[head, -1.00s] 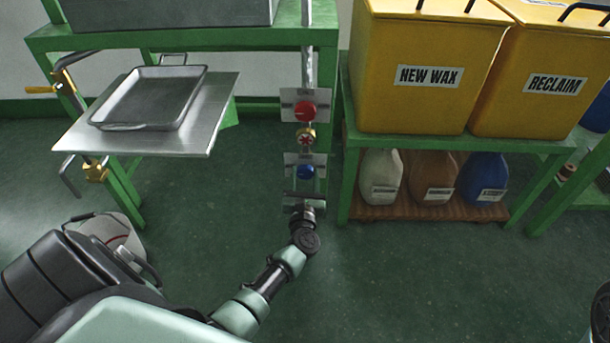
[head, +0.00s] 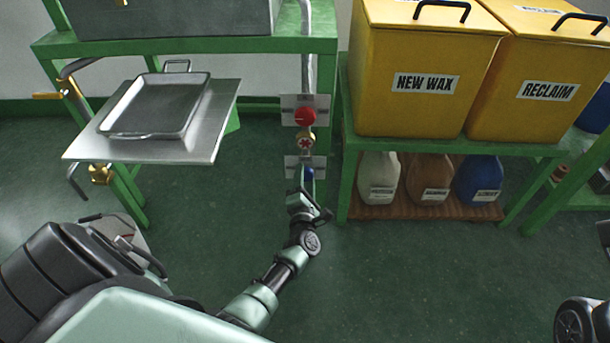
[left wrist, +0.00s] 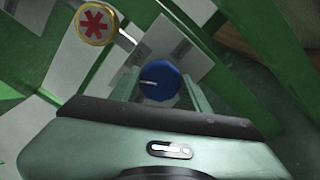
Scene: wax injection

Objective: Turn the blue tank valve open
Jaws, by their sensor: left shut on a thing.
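In the left wrist view the round blue knob (left wrist: 160,80) lies between the two pale fingers of my left gripper (left wrist: 162,92). The fingers are shut on it, one on each side. A light mark shows on the knob's face. My right gripper does not show.
A metal tray (head: 160,105) rests on a shelf at left. Yellow tanks (head: 425,80) stand on a green rack at right, with jugs (head: 429,180) below.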

